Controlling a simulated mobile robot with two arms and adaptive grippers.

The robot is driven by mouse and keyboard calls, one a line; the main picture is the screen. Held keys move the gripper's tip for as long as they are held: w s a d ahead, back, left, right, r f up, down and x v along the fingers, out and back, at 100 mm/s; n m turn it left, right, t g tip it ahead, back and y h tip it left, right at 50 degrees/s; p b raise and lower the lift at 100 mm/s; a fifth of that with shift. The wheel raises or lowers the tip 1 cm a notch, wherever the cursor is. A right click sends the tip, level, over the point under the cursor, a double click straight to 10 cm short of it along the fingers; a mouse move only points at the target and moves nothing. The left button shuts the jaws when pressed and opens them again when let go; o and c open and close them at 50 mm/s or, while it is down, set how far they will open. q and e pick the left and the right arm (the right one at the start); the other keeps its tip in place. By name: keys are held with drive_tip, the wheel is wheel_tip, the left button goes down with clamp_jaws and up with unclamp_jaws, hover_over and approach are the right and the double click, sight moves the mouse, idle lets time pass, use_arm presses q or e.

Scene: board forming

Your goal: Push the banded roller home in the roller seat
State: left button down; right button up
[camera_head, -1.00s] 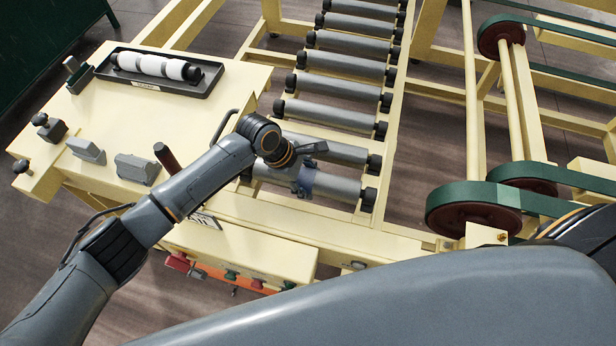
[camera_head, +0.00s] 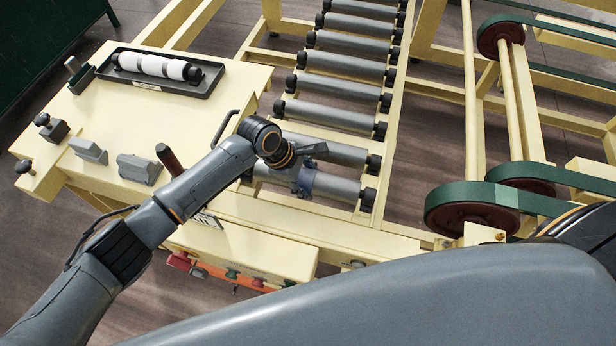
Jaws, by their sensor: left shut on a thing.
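My left gripper (camera_head: 305,178) is shut on the front grey roller (camera_head: 338,188) of the conveyor, near the middle of its length. A bluish patch shows at the grip, but I cannot tell whether it is a band on the roller or part of the gripper. The roller lies across the cream frame, its dark right end at the right rail. Its left end is largely hidden by my wrist, and how deep it sits in the roller seat is not clear. A white roller with dark bands (camera_head: 152,66) lies in a black tray. My right gripper is out of view.
The black tray (camera_head: 136,83) stands on the cream table (camera_head: 190,110). Grey blocks (camera_head: 139,168) and a dark red-brown handle (camera_head: 168,158) are close to my left arm. Several other rollers (camera_head: 322,115) run behind. Green belts (camera_head: 472,195) turn at the right.

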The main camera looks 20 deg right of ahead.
sight(308, 188)
use_arm(q)
drive_tip(key=shift+d+f+b, duration=0.15)
drive_tip(key=shift+f+b, duration=0.25)
drive_tip(key=shift+f, duration=0.9)
idle(0.5)
drive_tip(key=shift+c, duration=2)
unclamp_jaws()
drive_tip(key=shift+s+a+f, duration=0.1)
drive_tip(key=shift+a+f, duration=0.1)
drive_tip(key=shift+f, duration=0.05)
drive_tip(key=v, duration=1.2)
drive_tip(key=shift+d+r, duration=0.15)
drive_tip(key=shift+r, duration=0.05)
